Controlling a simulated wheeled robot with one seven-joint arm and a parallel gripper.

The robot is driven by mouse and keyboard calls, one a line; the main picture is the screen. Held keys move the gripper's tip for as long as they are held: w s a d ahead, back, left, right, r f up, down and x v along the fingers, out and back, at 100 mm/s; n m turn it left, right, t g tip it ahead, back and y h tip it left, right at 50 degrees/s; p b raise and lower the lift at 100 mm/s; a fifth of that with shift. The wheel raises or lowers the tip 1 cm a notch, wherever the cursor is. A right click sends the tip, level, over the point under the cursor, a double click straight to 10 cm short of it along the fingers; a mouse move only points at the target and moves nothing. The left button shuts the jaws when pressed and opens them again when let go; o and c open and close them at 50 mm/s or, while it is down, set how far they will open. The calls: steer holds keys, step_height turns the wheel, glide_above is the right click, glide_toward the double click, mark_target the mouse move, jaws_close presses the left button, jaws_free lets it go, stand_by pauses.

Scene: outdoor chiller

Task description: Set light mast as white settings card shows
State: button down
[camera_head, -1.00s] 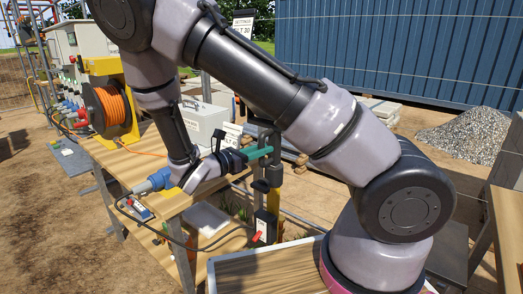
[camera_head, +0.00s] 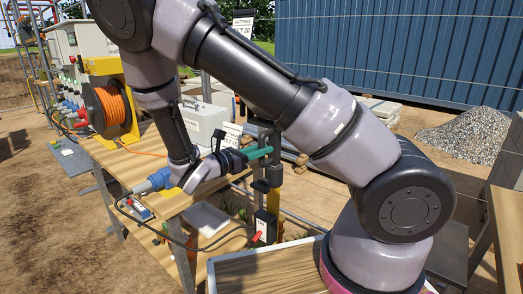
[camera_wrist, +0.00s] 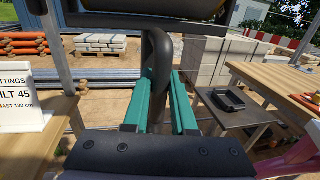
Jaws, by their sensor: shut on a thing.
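My gripper (camera_wrist: 162,80) has teal fingers and is shut on a dark curved bar (camera_wrist: 158,45) that looks like part of the light mast. In the head view my gripper (camera_head: 262,153) points right, against the dark upright mast (camera_head: 273,172) beside the wooden table. A dark part with a yellow edge (camera_wrist: 150,13) hangs above the bar in the wrist view.
A black box with a red lever (camera_head: 264,230) is low near the mast. A dark side table (camera_wrist: 235,110) bears a black tray. A gravel heap (camera_head: 465,135) lies farther back.

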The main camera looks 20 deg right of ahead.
steer(key=shift+r, duration=0.1)
step_height(320, 180, up, 10)
steer(key=shift+f, duration=0.1)
stand_by(0.3)
steer(key=c, duration=0.7)
jaws_free()
steer(key=shift+c, duration=0.2)
steer(key=shift+a, duration=0.15)
steer(key=v, duration=1)
steer(key=shift+a, duration=0.25)
